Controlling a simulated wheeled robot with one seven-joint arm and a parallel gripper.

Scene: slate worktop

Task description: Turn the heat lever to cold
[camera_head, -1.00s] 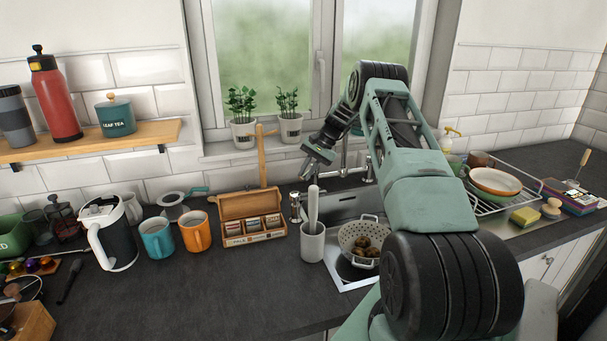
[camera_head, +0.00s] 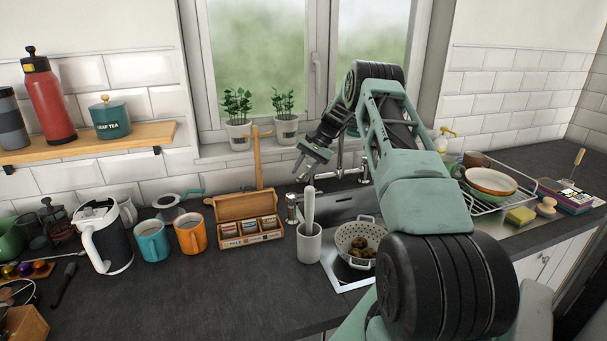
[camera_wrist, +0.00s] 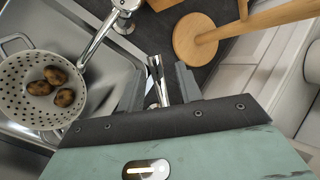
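A chrome tap (camera_head: 340,160) stands at the back of the sink, partly hidden behind my arm. My gripper (camera_head: 301,172) is above the worktop just left of it, pointing down and left. In the wrist view my gripper (camera_wrist: 160,84) has its two dark fingers apart. A slim chrome part (camera_wrist: 154,84), apparently the lever, shows between them. I cannot tell whether either finger touches it, or which way it is turned. A chrome fitting (camera_wrist: 124,8) with a long tube shows farther up.
A white colander (camera_head: 350,231) with potatoes is in the sink, near a white cup (camera_head: 309,243). A wooden tea box (camera_head: 232,241) and a wooden stand (camera_head: 258,160) are left of my gripper. Potted plants (camera_head: 238,132) stand on the sill behind.

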